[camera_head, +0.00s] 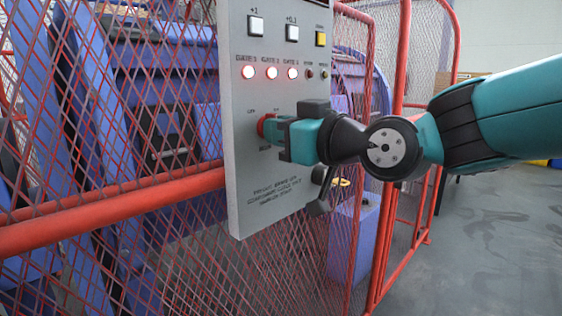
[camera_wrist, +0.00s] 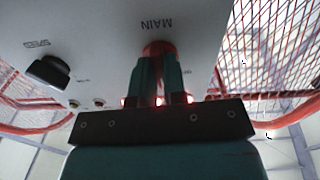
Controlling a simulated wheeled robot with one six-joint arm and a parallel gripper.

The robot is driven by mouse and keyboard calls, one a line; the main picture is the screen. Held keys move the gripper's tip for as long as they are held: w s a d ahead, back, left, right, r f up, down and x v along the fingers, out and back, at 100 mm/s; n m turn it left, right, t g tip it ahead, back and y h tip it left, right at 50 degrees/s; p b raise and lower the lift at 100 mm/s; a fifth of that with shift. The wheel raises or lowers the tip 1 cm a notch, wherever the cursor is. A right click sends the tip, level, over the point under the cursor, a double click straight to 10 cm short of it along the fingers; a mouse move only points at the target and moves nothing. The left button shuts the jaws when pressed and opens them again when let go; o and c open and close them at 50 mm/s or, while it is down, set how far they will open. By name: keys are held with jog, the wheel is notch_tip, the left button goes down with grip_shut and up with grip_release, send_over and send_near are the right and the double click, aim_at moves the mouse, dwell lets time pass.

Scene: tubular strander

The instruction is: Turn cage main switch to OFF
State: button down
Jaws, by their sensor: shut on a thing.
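The red main switch (camera_head: 266,127) is on the panel's middle left. My gripper (camera_head: 277,130) is at the panel, its fingers closed around the switch. In the wrist view the red switch (camera_wrist: 158,48) sits between my two teal fingers (camera_wrist: 158,80), under the upside-down word MAIN. The fingers and the gripper body hide most of the switch, so I cannot read its position.
Three lit indicators (camera_head: 271,73) glow above the switch, with two white buttons (camera_head: 256,26) and a yellow one (camera_head: 320,39) higher up. A black speed knob (camera_wrist: 48,71) is beside the switch. Red mesh fencing (camera_head: 110,200) surrounds blue machinery; grey floor (camera_head: 490,240) is clear at right.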

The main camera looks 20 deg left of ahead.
jog(key=shift+n+b, duration=3.8)
jog(key=shift+b, duration=0.75)
jog(key=shift+n, duration=0.3)
jog(key=c, duration=1.2)
grip_release()
jog(key=b+v, duration=0.2)
jog(key=v, duration=1.5)
jog(key=shift+d, duration=0.2)
